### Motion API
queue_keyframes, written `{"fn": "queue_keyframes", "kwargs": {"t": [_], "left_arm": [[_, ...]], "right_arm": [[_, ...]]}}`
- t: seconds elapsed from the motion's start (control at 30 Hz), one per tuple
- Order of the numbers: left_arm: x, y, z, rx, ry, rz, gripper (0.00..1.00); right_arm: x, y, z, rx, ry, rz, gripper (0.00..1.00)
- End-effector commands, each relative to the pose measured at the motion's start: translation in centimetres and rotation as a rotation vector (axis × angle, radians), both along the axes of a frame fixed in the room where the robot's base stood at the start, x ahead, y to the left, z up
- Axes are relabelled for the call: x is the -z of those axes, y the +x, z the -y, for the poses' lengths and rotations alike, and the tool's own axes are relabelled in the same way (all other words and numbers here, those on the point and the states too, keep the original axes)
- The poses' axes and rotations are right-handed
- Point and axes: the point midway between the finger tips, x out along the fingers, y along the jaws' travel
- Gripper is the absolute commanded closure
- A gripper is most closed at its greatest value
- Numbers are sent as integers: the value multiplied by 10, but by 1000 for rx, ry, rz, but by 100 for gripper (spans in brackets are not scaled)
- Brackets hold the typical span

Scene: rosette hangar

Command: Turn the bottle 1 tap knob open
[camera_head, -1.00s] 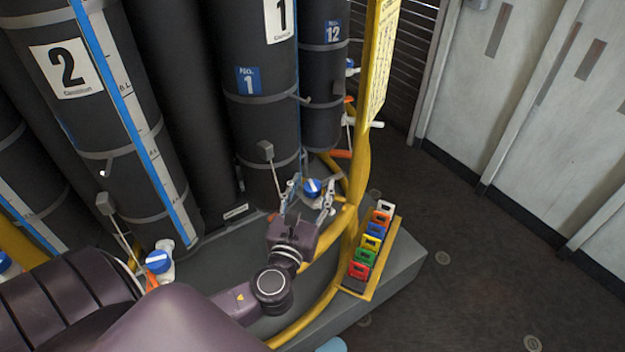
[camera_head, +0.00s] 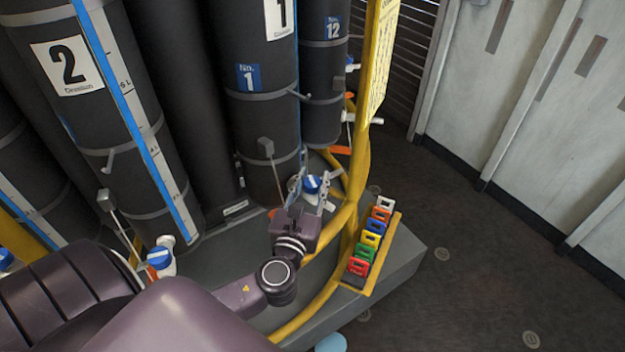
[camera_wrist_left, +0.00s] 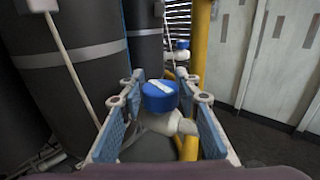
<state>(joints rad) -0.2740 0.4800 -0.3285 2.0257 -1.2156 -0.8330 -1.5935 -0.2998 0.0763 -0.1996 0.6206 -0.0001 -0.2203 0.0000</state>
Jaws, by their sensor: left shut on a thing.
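Bottle 1 (camera_head: 262,120) is the tall black cylinder with the number 1 labels, at the centre top of the head view. Its tap has a round blue knob (camera_head: 312,184) with a white bar on top, on a white tap body low beside the bottle. In the left wrist view the knob (camera_wrist_left: 159,97) sits between the blue-padded fingers, with the white tap body (camera_wrist_left: 170,124) below it. My left gripper (camera_head: 311,188) is shut on the knob, one finger on each side. My right gripper is not in view.
A yellow post and curved rail (camera_head: 360,185) stand just right of the tap. A rack of coloured tags (camera_head: 371,238) lies further right on the grey base. Bottle 2 (camera_head: 100,150) and its blue tap knob (camera_head: 159,257) are at left. Open floor lies at right.

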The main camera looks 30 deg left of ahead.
Motion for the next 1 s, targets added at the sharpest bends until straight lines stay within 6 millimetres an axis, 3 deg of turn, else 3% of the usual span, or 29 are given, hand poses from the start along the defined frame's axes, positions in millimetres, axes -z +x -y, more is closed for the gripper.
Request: {"fn": "queue_keyframes", "kwargs": {"t": [0.7, 1.0], "left_arm": [[0, 0, 1, -419, -4, 0, 94], [0, 0, 0, -503, -1, 0, 94]], "right_arm": [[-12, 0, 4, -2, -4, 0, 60], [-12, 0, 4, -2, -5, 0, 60]]}}
